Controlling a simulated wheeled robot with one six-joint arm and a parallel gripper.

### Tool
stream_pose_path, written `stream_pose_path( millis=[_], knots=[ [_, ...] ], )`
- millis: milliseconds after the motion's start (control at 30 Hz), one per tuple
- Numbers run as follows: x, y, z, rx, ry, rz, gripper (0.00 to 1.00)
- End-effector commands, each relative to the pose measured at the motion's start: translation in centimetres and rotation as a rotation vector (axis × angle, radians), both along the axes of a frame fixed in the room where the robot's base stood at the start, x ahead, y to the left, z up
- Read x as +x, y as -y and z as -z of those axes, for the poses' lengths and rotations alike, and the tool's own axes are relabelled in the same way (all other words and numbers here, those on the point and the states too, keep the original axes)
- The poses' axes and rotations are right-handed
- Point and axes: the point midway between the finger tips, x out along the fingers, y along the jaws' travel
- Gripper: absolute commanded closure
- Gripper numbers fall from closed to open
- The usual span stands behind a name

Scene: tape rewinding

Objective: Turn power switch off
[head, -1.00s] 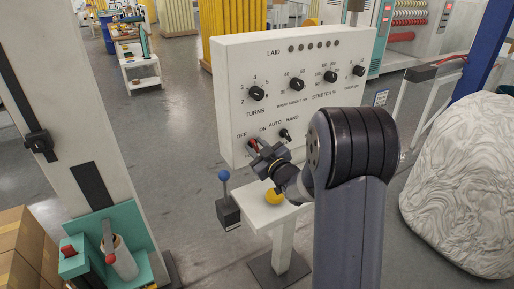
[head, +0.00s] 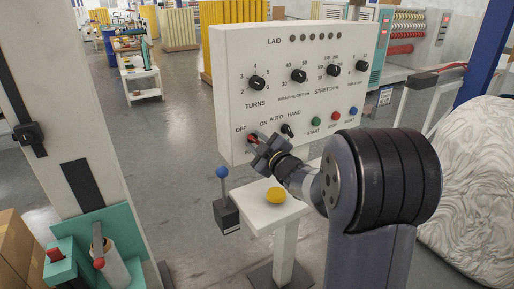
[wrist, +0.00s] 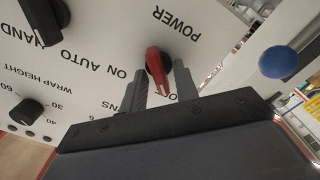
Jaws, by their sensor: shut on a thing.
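The white control panel (head: 235,100) carries a red power switch (head: 252,139) at its lower left, below the OFF and ON labels. My gripper (head: 257,143) is at this switch. The wrist view shows the panel upside down, with the red switch (wrist: 155,66) between the two fingers of my gripper (wrist: 157,88), which is shut on it. The switch handle's lower end in that view is beside letters partly hidden by the gripper, probably OFF. The exact switch angle is hard to tell.
The black AUTO/HAND switch (head: 287,130) is just right of the power switch. Green START (head: 316,121), red STOP (head: 334,116) and blue RESET (head: 352,111) buttons lie further right.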

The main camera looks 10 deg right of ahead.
Motion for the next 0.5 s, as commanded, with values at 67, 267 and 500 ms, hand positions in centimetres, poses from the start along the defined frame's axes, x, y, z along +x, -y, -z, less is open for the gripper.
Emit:
stream_pose_path(
  millis=[67,267,500],
  knots=[
    [-0.01,-0.04,-0.03,-0.002,-0.001,-0.001,0.94],
    [-0.01,-0.03,-0.02,-0.001,0.0,-0.001,0.69],
    [-0.03,-0.01,-0.01,0.0,-0.001,-0.001,0.66]
  ],
)
